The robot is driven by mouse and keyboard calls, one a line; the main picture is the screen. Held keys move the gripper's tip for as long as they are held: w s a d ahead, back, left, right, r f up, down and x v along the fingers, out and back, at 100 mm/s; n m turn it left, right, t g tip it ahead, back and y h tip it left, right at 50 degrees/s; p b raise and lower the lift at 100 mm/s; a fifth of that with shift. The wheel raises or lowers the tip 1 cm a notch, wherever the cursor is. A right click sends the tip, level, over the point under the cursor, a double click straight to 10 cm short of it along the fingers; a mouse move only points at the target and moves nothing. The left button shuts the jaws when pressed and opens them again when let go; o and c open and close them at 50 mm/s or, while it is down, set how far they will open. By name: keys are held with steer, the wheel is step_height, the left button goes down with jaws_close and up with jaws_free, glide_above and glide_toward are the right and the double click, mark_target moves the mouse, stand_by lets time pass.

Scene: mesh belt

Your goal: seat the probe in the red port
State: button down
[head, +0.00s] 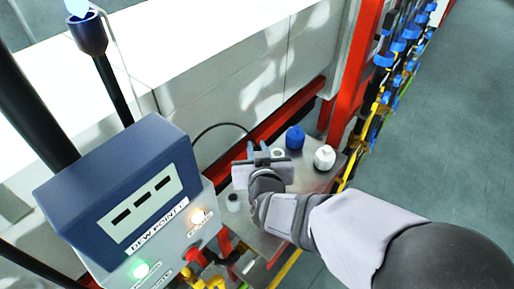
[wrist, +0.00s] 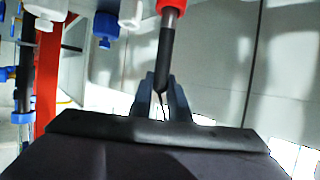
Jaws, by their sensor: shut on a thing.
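My gripper (head: 256,153) is over the metal shelf in the head view. In the wrist view its two dark fingers (wrist: 162,84) are shut on the black-handled probe (wrist: 166,58). The probe's steel shaft runs up to the red port (wrist: 173,4) at the top edge of that view. The shaft end meets the red collar there. I cannot tell whether the tip is inside the port or just in front of it. My gripper hides the probe and the red port in the head view.
A blue fitting (head: 295,138) and a white fitting (head: 325,157) stand on the metal shelf (head: 308,181), close to my gripper. The dew point box (head: 125,190) stands at left. A red post (head: 352,70) and a hose rack (head: 403,45) are behind.

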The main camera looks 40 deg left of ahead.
steer(key=shift+f, duration=0.2)
steer(key=c, duration=1.7)
jaws_free()
steer(key=shift+o, duration=0.2)
steer(key=shift+r, duration=0.1)
steer(key=shift+s+r, duration=0.1)
steer(key=shift+r, duration=0.1)
steer(key=v, duration=1.2)
